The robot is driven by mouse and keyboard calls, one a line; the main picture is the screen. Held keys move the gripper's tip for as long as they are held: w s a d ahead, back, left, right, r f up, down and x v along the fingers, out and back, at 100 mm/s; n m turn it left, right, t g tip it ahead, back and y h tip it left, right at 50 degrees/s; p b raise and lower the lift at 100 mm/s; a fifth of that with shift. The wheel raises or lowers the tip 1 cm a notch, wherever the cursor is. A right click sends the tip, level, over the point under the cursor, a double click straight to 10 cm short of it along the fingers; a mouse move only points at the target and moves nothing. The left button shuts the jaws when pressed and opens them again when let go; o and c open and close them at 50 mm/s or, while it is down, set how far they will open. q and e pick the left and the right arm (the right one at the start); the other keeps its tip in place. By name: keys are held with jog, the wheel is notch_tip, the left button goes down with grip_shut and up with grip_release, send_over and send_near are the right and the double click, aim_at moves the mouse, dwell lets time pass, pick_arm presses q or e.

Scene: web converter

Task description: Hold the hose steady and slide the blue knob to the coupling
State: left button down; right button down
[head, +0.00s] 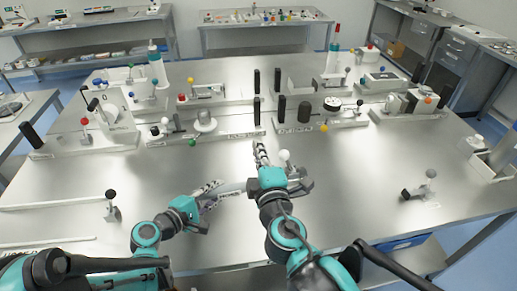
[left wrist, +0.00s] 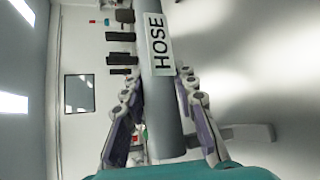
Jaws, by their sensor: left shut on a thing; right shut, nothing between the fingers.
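The hose (left wrist: 160,110) is a grey tube with a white label reading HOSE in the left wrist view. It runs up between the two fingers of my left gripper (left wrist: 165,95), which is shut on it. In the head view, my left gripper (head: 210,194) is low over the front middle of the table, with the pale grey hose (head: 233,188) reaching right toward my right wrist. My right gripper (head: 260,150) points away from me, shut and empty. A white ball knob (head: 284,155) shows just right of it. I cannot make out a blue knob or the coupling; my right arm hides part of this area.
The large metal table (head: 350,185) has bare room left and right of my arms. Fixtures with coloured ball knobs and black posts (head: 257,82) line its back.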

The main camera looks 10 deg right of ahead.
pick_arm(q)
jog(key=shift+s+f, duration=0.1)
dwell(0.8)
jog(key=c, duration=1.2)
grip_release()
jog(key=shift+o, duration=0.3)
jog(key=v, duration=1.2)
jog(key=shift+r, duration=0.25)
